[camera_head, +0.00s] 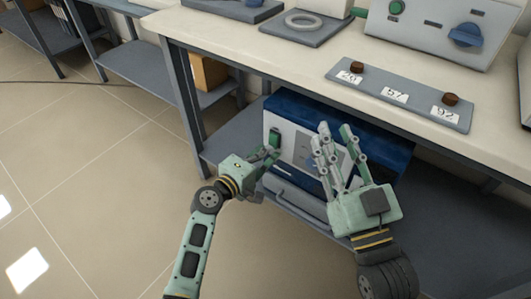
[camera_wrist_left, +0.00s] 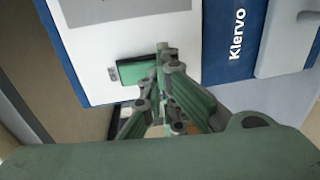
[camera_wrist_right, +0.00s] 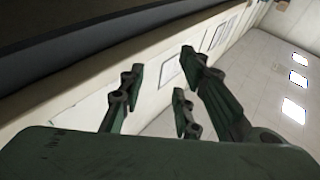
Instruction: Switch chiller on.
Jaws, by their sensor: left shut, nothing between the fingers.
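The chiller (camera_head: 268,112) is a blue and white box on the shelf under the bench. A green rocker switch (camera_head: 275,138) is on the left of its front face and also shows in the left wrist view (camera_wrist_left: 136,70). My left gripper (camera_head: 269,155) is shut and empty, with its fingertips right at the switch. In the left wrist view the fingertips cover the switch's right end; I cannot tell whether they touch it. My right gripper (camera_head: 338,142) is open and empty, in front of the chiller and hiding part of its front. Its fingers point upward.
The bench top (camera_head: 300,62) overhangs the chiller. On it are a grey plate (camera_head: 430,108) with numbered labels and brown knobs, and a white device (camera_head: 432,32) with a blue dial. Bench legs (camera_head: 186,95) stand left of the chiller. The floor at left is clear.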

